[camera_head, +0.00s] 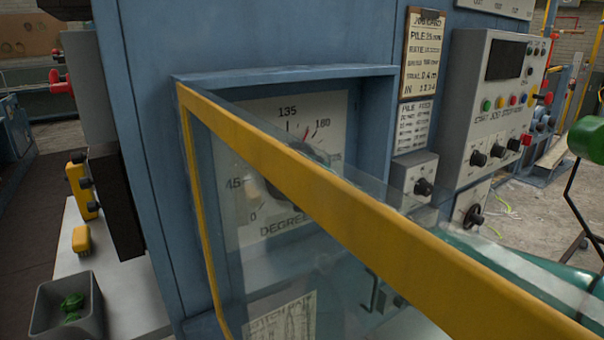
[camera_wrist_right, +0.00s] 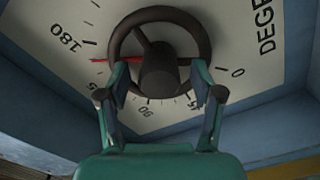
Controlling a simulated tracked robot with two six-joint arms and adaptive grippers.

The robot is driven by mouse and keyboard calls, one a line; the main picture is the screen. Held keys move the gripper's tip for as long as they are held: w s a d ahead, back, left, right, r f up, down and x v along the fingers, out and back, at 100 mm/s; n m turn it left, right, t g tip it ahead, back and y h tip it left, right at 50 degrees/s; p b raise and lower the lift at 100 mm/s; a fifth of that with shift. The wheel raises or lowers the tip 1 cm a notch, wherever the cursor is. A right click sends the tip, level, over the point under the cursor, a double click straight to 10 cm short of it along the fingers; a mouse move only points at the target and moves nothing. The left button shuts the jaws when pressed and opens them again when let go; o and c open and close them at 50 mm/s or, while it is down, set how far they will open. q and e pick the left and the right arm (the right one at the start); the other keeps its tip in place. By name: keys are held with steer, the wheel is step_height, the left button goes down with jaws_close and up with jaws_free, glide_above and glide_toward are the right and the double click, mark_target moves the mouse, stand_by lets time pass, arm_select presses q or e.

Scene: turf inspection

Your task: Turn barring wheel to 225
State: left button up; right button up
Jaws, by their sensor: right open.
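The barring wheel (camera_wrist_right: 201,28) is dark, with spokes and a round hub, and fills the upper middle of the right wrist view. In the head view it is mostly hidden behind the yellow door frame. A red pointer (camera_wrist_right: 112,60) lies between 135 and 180, nearer 180; its tip also shows in the head view (camera_head: 306,134). The white degree dial (camera_wrist_right: 262,62) surrounds the wheel. My right gripper (camera_wrist_right: 160,80) is open, its green fingers apart on either side of the hub, over the lower rim. Contact cannot be told. My left gripper is not in view.
A glass door with a yellow frame (camera_head: 330,190) stands open across the dial recess (camera_head: 285,72). A control panel (camera_head: 490,95) and small switch box (camera_head: 414,180) are at right. A grey bin (camera_head: 65,322) with green pieces stands at lower left.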

steer(key=shift+w+a, duration=0.2)
steer(key=shift+w, duration=0.1)
steer(key=shift+s, duration=0.1)
steer(key=c, duration=1.1)
steer(key=shift+c, duration=0.2)
steer(key=shift+m, duration=0.4)
steer(key=m+p, duration=0.1)
steer(key=m, duration=0.4)
steer(key=shift+r+m, duration=0.1)
steer(key=shift+m, duration=0.2)
steer(key=m+p, duration=0.1)
steer(key=m, duration=0.4)
steer(key=shift+d+m+p, duration=0.1)
steer(key=shift+m+p, duration=0.2)
steer(key=shift+m, duration=0.1)
